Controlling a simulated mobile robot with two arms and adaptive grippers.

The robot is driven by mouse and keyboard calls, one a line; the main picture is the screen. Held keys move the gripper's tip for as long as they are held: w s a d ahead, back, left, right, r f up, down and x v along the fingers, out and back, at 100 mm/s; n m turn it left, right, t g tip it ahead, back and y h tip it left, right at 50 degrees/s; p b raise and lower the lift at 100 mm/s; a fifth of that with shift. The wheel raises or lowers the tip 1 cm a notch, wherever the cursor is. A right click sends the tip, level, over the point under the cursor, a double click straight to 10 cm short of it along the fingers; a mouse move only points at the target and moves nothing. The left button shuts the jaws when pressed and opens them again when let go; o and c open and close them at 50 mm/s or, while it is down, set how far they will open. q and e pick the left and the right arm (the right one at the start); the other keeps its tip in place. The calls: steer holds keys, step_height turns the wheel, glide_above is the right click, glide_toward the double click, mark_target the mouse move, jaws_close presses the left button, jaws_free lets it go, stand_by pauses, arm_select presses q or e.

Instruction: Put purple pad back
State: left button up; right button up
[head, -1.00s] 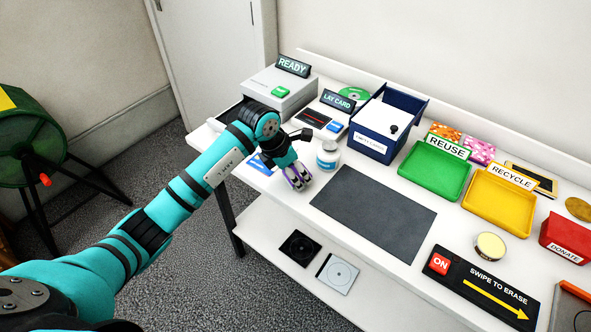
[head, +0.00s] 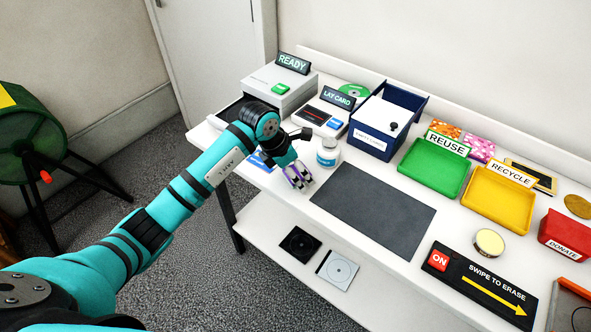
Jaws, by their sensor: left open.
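My left gripper (head: 298,178) is open, pointing down at the table's front left, just left of the dark grey mat. A small purple patch shows at its fingers; I cannot tell whether this is a separate purple pad or part of the fingers. A pink-and-white patterned piece (head: 481,149) lies at the back behind the green tray, beside an orange patterned one (head: 445,129). No other clearly purple pad shows. My right gripper is not in view.
The grey mat (head: 372,210) is bare. A blue box (head: 415,115), green tray (head: 433,190) and yellow tray (head: 498,226) stand behind it.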

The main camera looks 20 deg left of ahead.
arm_select(q)
steer(key=b+v, duration=0.1)
steer(key=v, duration=1.1)
steer(key=shift+b, duration=0.3)
steer(key=shift+w+d, duration=0.1)
